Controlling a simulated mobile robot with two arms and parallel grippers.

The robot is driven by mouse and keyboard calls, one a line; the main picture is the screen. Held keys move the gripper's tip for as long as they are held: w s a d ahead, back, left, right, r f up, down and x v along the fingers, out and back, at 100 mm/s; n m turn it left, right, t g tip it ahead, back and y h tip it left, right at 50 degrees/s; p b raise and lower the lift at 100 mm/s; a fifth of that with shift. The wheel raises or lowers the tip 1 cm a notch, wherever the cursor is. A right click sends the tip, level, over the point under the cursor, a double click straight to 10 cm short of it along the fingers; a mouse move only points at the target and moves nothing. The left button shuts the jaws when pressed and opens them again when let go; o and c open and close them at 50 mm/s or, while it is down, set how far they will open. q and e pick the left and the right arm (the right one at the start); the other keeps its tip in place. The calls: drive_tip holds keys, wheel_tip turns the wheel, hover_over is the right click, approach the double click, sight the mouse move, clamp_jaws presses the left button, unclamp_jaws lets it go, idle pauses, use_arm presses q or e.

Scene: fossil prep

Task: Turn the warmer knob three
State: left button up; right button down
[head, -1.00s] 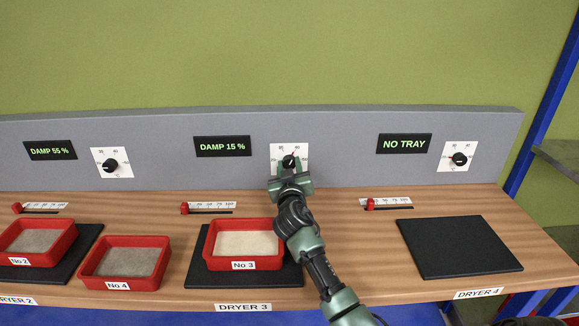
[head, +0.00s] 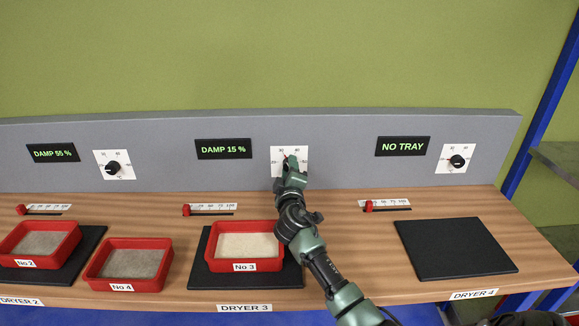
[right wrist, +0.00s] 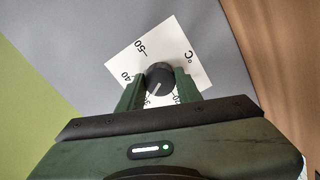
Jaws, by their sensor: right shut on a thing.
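The knob of dryer 3 (right wrist: 159,77) is black and round with a pale pointer line, on a white dial plate (head: 303,158) marked in °C. The plate also shows in the right wrist view (right wrist: 140,49). My right gripper (head: 290,163) is at this knob and covers most of it in the head view. In the right wrist view the right gripper (right wrist: 158,85) has a finger on each side of the knob and is shut on it. The pointer line slants towards the gripper's side of the dial. My left gripper is not in view.
Above dryer 3 a display (head: 223,149) reads DAMP 15 %. Red tray No 3 (head: 246,267) sits on the black pad below. A red slider (head: 187,210) lies left of my arm. Dryer 4's pad (head: 455,249) is empty, and its display (head: 403,146) reads NO TRAY.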

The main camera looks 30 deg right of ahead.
drive_tip(key=shift+f+n+p, duration=0.15)
drive_tip(key=shift+n+p, duration=2.5)
drive_tip(key=shift+n, duration=3.65)
drive_tip(key=shift+f, duration=0.1)
drive_tip(key=c, duration=1.1)
unclamp_jaws()
drive_tip(key=shift+c, duration=0.2)
drive_tip(key=shift+o, duration=0.9)
drive_tip(key=v, duration=0.8)
drive_tip(key=shift+b, duration=0.3)
